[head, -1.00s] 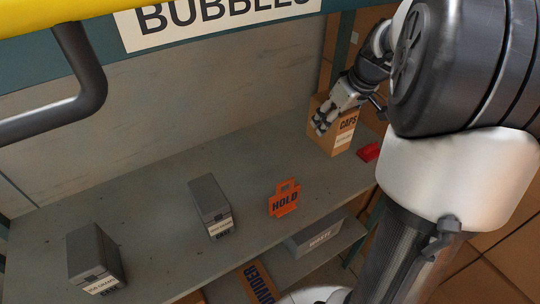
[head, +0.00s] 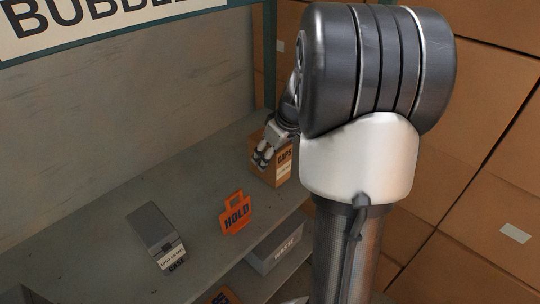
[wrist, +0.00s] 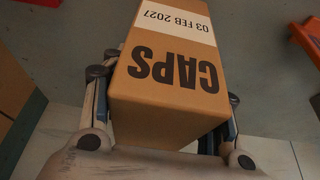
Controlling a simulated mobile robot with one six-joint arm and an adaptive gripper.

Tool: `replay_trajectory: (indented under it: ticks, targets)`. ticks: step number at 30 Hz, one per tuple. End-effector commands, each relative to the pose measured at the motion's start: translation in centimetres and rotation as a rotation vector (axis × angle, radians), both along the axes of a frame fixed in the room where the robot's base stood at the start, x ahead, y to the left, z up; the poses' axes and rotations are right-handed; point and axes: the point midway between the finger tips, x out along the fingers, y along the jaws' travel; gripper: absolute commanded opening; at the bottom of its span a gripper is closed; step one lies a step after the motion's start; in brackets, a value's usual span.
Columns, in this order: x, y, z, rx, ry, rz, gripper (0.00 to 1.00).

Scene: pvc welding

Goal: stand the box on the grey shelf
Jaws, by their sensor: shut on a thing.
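The box is a brown cardboard box (head: 275,164) marked CAPS, at the far right end of the grey shelf (head: 190,185) in the head view. It looks upright there.
An orange HOLD sign (head: 235,213) stands on the shelf in front of the box. A dark grey case (head: 154,232) lies further left. A grey WASTE bin (head: 276,246) is on a lower level. Stacked cartons (head: 480,190) fill the right.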

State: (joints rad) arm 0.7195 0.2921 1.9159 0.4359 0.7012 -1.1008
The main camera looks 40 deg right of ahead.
Motion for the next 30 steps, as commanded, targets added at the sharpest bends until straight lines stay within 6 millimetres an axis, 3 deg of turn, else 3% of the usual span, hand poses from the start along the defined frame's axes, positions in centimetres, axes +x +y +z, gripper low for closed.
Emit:
replay_trajectory:
  ticks: [4, 5, 14, 25, 30]
  targets:
    - [0.0, 0.0, -0.2, -0.001, -0.001, 0.000, 0.22]
    - [0.0, 0.0, -0.3, 0.000, 0.000, 0.000, 0.55]
    - [0.0, 0.0, -0.2, 0.000, 0.000, 0.000, 0.75]
    - [0.0, 0.0, 0.0, 0.000, 0.000, 0.000, 0.75]
    - [-0.7, -0.2, 2.1, -0.002, -0.003, -0.002, 0.75]
